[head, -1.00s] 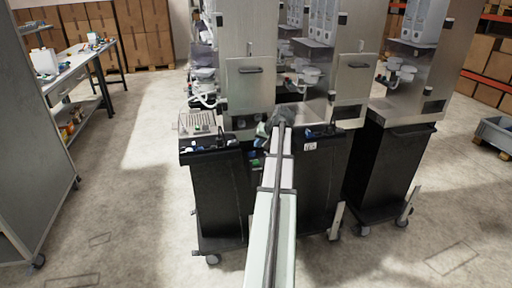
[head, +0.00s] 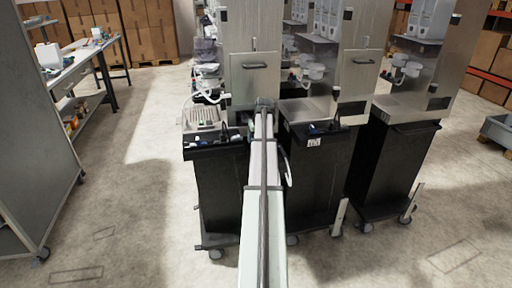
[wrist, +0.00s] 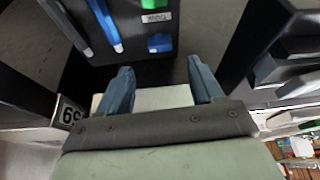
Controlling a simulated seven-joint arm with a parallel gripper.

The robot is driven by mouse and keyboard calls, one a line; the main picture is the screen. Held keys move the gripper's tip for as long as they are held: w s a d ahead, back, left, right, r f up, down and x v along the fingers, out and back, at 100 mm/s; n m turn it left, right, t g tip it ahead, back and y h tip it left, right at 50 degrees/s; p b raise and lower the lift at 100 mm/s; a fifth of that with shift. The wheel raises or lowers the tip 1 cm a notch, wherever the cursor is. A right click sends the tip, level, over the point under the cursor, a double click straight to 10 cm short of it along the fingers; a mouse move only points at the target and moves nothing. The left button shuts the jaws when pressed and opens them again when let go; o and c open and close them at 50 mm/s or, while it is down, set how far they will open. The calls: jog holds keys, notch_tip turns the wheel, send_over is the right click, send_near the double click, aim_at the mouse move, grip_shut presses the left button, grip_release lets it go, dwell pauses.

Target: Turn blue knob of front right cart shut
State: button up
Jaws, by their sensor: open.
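In the wrist view my gripper (wrist: 160,88) is open, its two blue-grey fingers apart with nothing between them. Beyond the fingertips is a dark panel with a small blue knob-like part (wrist: 160,42), a long blue handle (wrist: 106,25) and a green part (wrist: 154,4) above a white label. I cannot tell which blue part is the named knob. The fingers appear apart from both. In the head view my arm reaches to the gap between the left black cart (head: 217,195) and the middle black cart (head: 318,180); the arm hides the fingers and blue parts there.
Another black cart (head: 385,165) stands at the right. Steel dispenser cabinets (head: 255,80) rise behind the carts. A number plate (wrist: 70,114) and dark housings (wrist: 275,65) flank the gripper closely. A workbench (head: 75,68) stands at the left, with open floor before it.

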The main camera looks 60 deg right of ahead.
jog(key=x, duration=0.7)
jog(key=shift+f, duration=0.1)
jog(key=c, duration=1.1)
jog(key=shift+o, duration=0.2)
jog(key=shift+w+m, duration=0.1)
jog(key=shift+m, duration=0.4)
jog(key=o, duration=1.1)
jog(key=shift+c, duration=0.2)
